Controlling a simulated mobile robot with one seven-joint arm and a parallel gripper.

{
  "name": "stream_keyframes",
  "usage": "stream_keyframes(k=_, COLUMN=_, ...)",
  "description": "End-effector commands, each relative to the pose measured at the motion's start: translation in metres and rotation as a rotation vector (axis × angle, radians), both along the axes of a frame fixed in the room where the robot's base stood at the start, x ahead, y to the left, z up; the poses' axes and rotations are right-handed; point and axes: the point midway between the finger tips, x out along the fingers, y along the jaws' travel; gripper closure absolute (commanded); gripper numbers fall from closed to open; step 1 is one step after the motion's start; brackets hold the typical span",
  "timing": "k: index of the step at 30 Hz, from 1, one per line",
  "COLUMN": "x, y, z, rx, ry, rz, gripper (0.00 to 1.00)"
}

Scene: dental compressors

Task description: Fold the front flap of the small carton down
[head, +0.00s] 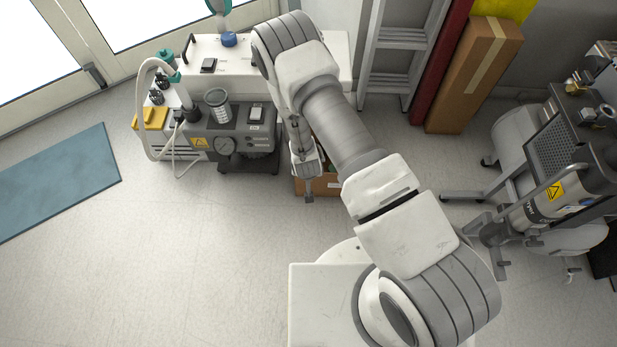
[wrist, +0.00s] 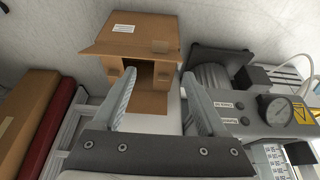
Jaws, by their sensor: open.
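The small carton (wrist: 150,101) is brown cardboard and lies ahead of my gripper in the wrist view. A wide flap or panel with a white label (wrist: 124,29) stands at its far side, and a dark opening shows below it. Smaller flaps stick out beside the opening. I cannot tell for sure which one is the front flap. In the head view the carton (head: 325,184) is mostly hidden behind my arm. My gripper (wrist: 158,72) is open and empty, its fingers on either side of the carton's near part in the picture. I cannot tell if they touch it.
A grey compressor unit (head: 232,140) with a gauge stands left of the carton in the head view. A white cabinet (head: 200,52) is behind it. A tall brown box (head: 474,75), a red roll (head: 440,62) and a ladder (head: 400,45) lean at the wall.

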Motion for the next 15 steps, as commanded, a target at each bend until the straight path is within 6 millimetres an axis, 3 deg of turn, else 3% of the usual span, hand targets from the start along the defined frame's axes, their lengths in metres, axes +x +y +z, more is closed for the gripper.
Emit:
stream_keyframes(k=1, x=0.004, y=-0.001, z=-0.017, rx=-0.001, ry=0.001, rz=0.000, gripper=0.25)
stream_keyframes(k=3, x=0.010, y=-0.001, z=-0.031, rx=-0.001, ry=0.001, rz=-0.001, gripper=0.25)
stream_keyframes(k=15, x=0.042, y=-0.002, z=-0.106, rx=-0.001, ry=0.000, rz=0.000, gripper=0.25)
